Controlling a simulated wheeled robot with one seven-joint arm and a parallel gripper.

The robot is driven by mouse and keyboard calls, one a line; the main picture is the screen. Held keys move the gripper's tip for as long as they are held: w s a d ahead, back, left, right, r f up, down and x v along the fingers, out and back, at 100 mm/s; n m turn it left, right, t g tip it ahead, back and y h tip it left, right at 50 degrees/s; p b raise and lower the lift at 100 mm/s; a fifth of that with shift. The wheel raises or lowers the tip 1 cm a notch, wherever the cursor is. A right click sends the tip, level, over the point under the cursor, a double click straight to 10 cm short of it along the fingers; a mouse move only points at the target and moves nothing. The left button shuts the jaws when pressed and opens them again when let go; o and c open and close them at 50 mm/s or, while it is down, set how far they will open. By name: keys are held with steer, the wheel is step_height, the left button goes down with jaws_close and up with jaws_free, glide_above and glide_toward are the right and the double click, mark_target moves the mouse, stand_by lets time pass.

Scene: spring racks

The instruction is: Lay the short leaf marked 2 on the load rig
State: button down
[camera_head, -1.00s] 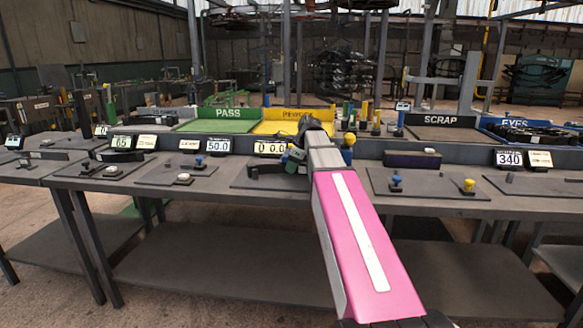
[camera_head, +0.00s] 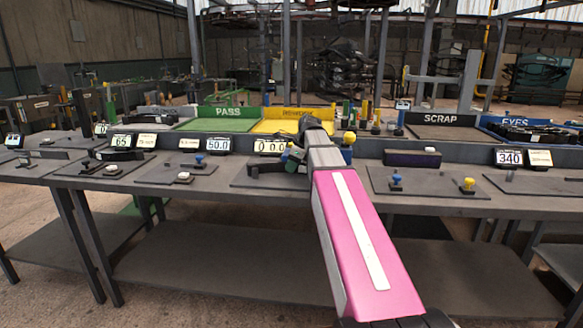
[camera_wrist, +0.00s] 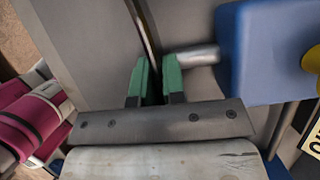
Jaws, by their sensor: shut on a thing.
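My gripper (camera_wrist: 154,80) has green finger pads that are closed on a thin dark strip (camera_wrist: 146,32), seen edge-on in the wrist view. It looks like a leaf, but no mark on it can be read. In the head view my gripper (camera_head: 294,158) is low at the bench, by the display reading zeros (camera_head: 271,147). A dark base plate (camera_head: 243,182) lies beside and partly behind it; I cannot tell whether this is the load rig. My pink arm hides part of this station. The strip cannot be made out in the head view.
A blue block (camera_wrist: 260,45) stands close to the right of the fingers. A yellow knob (camera_head: 349,138) shows just right of my wrist. Stations with knobs (camera_head: 469,184) lie to the right. PASS (camera_head: 222,126), yellow (camera_head: 285,127) and SCRAP (camera_head: 440,133) trays stand behind.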

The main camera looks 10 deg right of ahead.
steer(key=shift+s+a, duration=0.15)
steer(key=shift+s, duration=0.3)
stand_by(0.6)
steer(key=shift+f, duration=0.2)
stand_by(0.6)
steer(key=c, duration=0.6)
jaws_free()
steer(key=shift+c, duration=0.2)
steer(key=shift+r, duration=0.1)
step_height(320, 180, up, 8)
stand_by(0.6)
